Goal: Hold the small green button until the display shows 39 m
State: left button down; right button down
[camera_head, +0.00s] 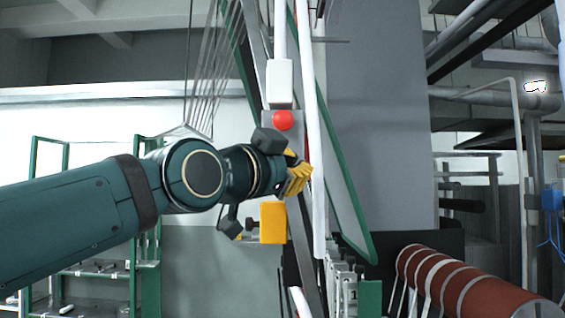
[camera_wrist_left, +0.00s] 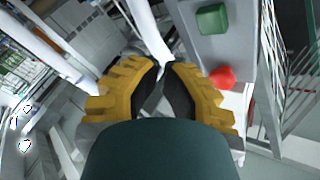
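A green square button (camera_wrist_left: 212,18) sits on a grey panel (camera_wrist_left: 235,45) in the left wrist view, above a red round button (camera_wrist_left: 222,77). The red button also shows in the head view (camera_head: 283,120), just above my left gripper. I cannot make out the green button in the head view. My left gripper (camera_head: 303,178) has yellow ribbed fingers, with the tips brought together and nothing visible between them. In the wrist view the fingertips (camera_wrist_left: 162,65) are left of the red button and apart from the green one. No readable display shows. My right gripper is not in view.
A yellow box (camera_head: 272,222) is below my left wrist. A white pipe (camera_head: 313,130) runs close by the fingertips. A green-edged slanted frame (camera_head: 352,215) stands to the right, and a red-brown roller with pale webbing (camera_head: 450,285) is at lower right.

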pick_arm(q)
jog(key=shift+w+b, duration=0.35)
jog(key=shift+w, duration=1.95)
jog(key=shift+w+f, duration=0.1)
jog(key=shift+w, duration=0.3)
